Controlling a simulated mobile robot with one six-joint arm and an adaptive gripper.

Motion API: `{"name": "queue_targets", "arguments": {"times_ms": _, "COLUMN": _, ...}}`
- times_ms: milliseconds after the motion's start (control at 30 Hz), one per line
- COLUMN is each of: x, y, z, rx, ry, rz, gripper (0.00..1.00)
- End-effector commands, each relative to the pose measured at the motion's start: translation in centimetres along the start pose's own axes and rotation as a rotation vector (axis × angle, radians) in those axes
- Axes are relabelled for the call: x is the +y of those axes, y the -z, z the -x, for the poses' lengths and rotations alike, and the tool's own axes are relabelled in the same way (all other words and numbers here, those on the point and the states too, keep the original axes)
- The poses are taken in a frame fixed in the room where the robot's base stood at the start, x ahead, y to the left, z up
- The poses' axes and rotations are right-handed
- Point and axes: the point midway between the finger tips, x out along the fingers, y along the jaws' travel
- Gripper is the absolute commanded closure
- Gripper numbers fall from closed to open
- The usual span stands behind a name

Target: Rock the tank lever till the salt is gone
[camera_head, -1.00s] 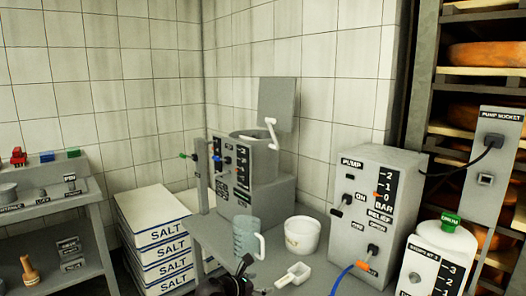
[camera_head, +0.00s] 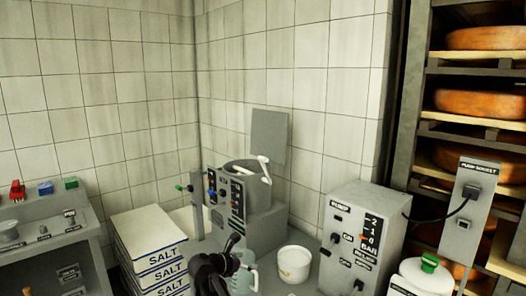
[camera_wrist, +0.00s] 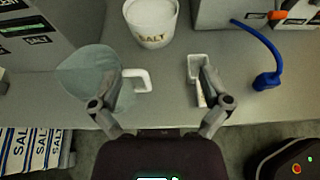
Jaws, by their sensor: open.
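The grey tank (camera_head: 265,220) stands in the corner with its lid (camera_head: 269,137) raised. A white lever (camera_head: 264,168) shows at its open top, and a green-tipped lever (camera_head: 182,188) sticks out at its left. The inside of the tank is hidden, so I cannot see any salt there. My gripper (camera_wrist: 160,105) is open and empty, pointing over the counter. In the wrist view its left finger overlaps the jug (camera_wrist: 90,76) and its right finger overlaps the white scoop (camera_wrist: 196,66). In the head view my dark gripper is in front of the tank, below its panel.
A white salt tub (camera_wrist: 152,22) stands beyond the jug and scoop. Cheese racks (camera_head: 440,150) are far right.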

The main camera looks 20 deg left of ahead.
Motion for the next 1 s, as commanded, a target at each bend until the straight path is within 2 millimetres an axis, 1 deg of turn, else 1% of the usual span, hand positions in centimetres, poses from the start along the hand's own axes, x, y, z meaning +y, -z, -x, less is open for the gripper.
{"name": "queue_targets", "arguments": {"times_ms": 33, "x": 0.8, "y": -1.9, "z": 0.4, "rx": 0.0, "ry": 0.0, "rz": 0.0, "gripper": 0.03}}
{"name": "queue_targets", "arguments": {"times_ms": 1000, "x": 10.0, "y": -19.7, "z": 2.1, "rx": 0.002, "ry": 0.001, "rz": 0.0, "gripper": 0.03}}
